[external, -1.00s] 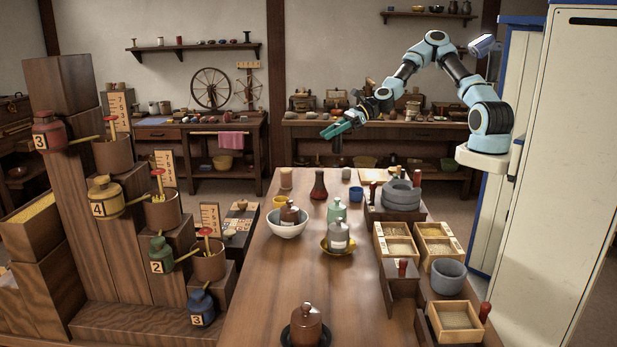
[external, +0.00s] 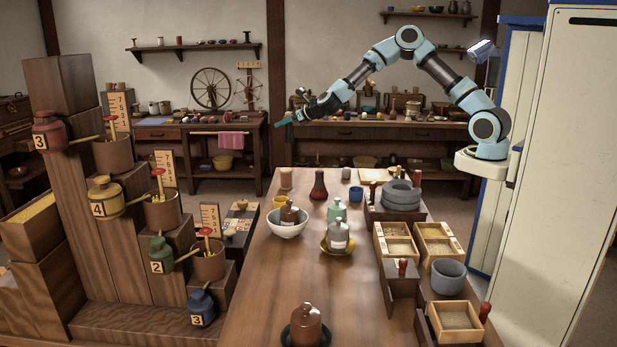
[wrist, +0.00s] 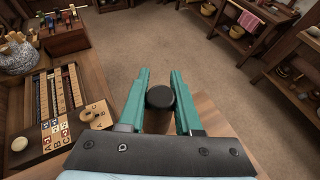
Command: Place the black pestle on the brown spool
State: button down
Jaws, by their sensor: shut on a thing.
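My gripper (external: 285,121) is raised in the air beyond the far left end of the long table. In the wrist view its two teal fingers (wrist: 160,95) are closed on the black pestle (wrist: 160,97), whose round dark end shows between them. In the external view the pestle is hard to make out against the dark post. A small light-brown upright piece (external: 286,179) stands at the table's far left corner, below my gripper. It may be the brown spool, but it is too small to be sure.
The long table (external: 270,300) holds a dark red vase (external: 319,185), a white bowl (external: 287,229) with a brown jar, and a blue cup (external: 356,194). Stacked grey rings (external: 401,194) and sand boxes line its right side. A stepped stand with jars rises at left.

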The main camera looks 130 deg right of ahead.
notch_tip(320, 180, down, 12)
jog(key=d+m+g+p, duration=0.1)
jog(key=d+p, duration=0.1)
jog(key=p, duration=0.1)
jog(key=shift+s+d+m+g, duration=0.15)
jog(key=shift+d+m+g, duration=0.15)
jog(key=shift+d, duration=0.1)
dwell(0.4)
jog(key=shift+f+b, duration=0.3)
jog(key=c, duration=0.6)
grip_release()
jog(key=shift+r, duration=0.1)
jog(key=shift+r+p, duration=0.15)
jog(key=shift+p, duration=0.15)
